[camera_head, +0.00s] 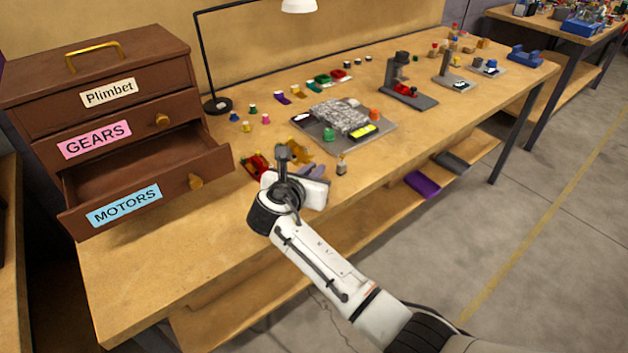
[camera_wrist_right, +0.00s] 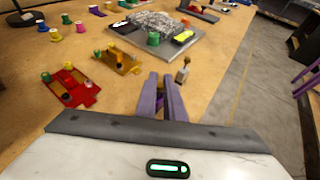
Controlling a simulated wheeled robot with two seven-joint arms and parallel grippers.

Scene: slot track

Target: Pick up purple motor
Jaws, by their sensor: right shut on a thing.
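My right gripper (camera_head: 312,170) is low over the front of the wooden table, beyond the white wrist housing. In the right wrist view its two long purplish fingers (camera_wrist_right: 164,82) are close together. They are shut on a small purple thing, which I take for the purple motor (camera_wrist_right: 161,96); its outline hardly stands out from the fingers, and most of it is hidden. From the head view I cannot make it out behind my wrist. My left gripper is not in view.
A red tray (camera_wrist_right: 74,90) and a gold tray (camera_wrist_right: 117,60) lie left of the fingers. A small grey and brown piece (camera_head: 341,166) stands just right. The MOTORS drawer (camera_head: 148,190) is open at left. A grey board (camera_head: 345,128) lies behind.

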